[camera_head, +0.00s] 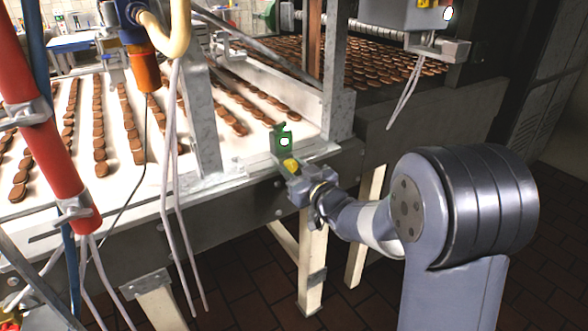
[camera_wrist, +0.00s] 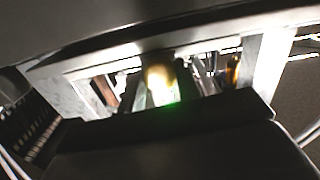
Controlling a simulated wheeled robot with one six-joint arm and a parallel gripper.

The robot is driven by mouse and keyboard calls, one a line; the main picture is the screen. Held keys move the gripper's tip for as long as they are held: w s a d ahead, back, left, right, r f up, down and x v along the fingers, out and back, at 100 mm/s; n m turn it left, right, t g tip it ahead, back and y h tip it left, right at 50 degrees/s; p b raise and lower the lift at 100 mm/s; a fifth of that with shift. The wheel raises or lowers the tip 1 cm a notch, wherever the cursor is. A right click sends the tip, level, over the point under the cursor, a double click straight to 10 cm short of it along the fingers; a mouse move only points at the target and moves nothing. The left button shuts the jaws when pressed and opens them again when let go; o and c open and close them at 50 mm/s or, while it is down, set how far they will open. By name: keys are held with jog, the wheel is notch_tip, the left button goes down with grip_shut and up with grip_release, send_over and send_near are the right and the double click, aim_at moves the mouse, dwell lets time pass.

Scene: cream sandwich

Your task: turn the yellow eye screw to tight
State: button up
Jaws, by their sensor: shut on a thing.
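The yellow eye screw (camera_head: 291,164) shows as a small yellow patch at the edge of the conveyor frame, just below a small green block (camera_head: 283,140). My gripper (camera_head: 293,172) reaches it from the lower right and is shut on it. The jaws cover most of the screw, so its eye and thread are hidden. In the wrist view a glaring yellow-white shape (camera_wrist: 160,84) with a green glow below it sits in the middle, blurred. How far the screw is turned cannot be told.
A white conveyor (camera_head: 110,175) with rows of brown biscuits lies behind and left of my gripper. A grey metal upright (camera_head: 338,110) stands behind it. A red pipe (camera_head: 45,120) and hanging cables are at left. Tiled floor lies open below and right.

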jog(key=shift+m, duration=0.3)
jog(key=shift+c, duration=0.2)
jog(key=m+p, duration=0.2)
jog(key=m, duration=0.2)
jog(key=m+p, duration=0.2)
jog(key=m, duration=0.3)
jog(key=shift+m, duration=0.3)
jog(key=m+p, duration=0.2)
jog(key=m, duration=0.3)
jog(key=shift+d+m, duration=0.1)
jog(key=shift+m, duration=0.2)
jog(key=m+p, duration=0.1)
jog(key=m, duration=0.4)
jog(key=shift+f+p, duration=0.1)
jog(key=shift+p, duration=0.25)
jog(key=o, duration=1)
